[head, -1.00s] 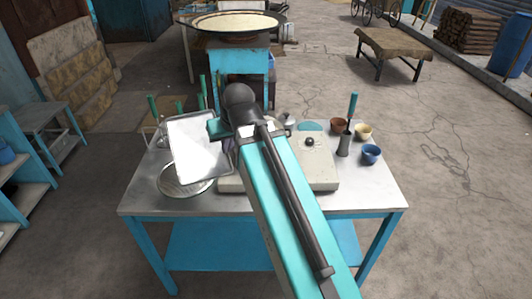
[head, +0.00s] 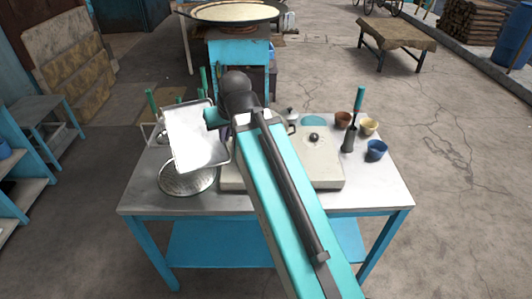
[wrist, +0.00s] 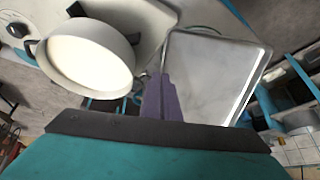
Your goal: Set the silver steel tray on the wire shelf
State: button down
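The silver steel tray (head: 195,137) is held tilted in the air above the left part of the metal table. It also shows in the wrist view (wrist: 212,75). My gripper (wrist: 160,97) has its purple fingers together at the tray's near left edge, shut on it. In the head view my arm hides most of the fingers. A wire frame with teal-tipped posts (head: 151,101) stands at the table's back left, partly behind the tray; it looks like the wire shelf, but its inside is hidden. A round metal mesh piece (head: 187,182) lies below the tray.
A white pot (wrist: 88,58) is close to the fingers in the wrist view. A pale stove (head: 318,170) fills the table's middle. Brown, cream and blue cups (head: 376,149) and a dark holder with a teal handle (head: 348,143) stand at the right. The front left corner is bare.

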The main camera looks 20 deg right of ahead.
jog(key=s+d+r+m+h+b, duration=0.1)
jog(key=d+r, duration=0.1)
jog(key=d, duration=1.4)
jog(key=d+r+m+b, duration=0.2)
jog(key=d, duration=1.4)
jog(key=s+d+r, duration=0.1)
jog(key=s+d, duration=0.5)
jog(key=d, duration=0.3)
jog(key=s+d+r+m+b, duration=0.1)
jog(key=s+d+r, duration=0.1)
jog(key=s+d, duration=0.4)
jog(key=s+d+r+h+b, duration=0.1)
jog(key=s+d, duration=0.5)
jog(key=d, duration=0.7)
jog(key=shift+d+r+m, duration=0.2)
jog(key=shift+r+m, duration=0.1)
jog(key=shift+r, duration=0.25)
jog(key=shift+f, duration=0.15)
notch_tip(320, 180, down, 24)
jog(key=p, duration=0.4)
jog(key=shift+r, duration=0.25)
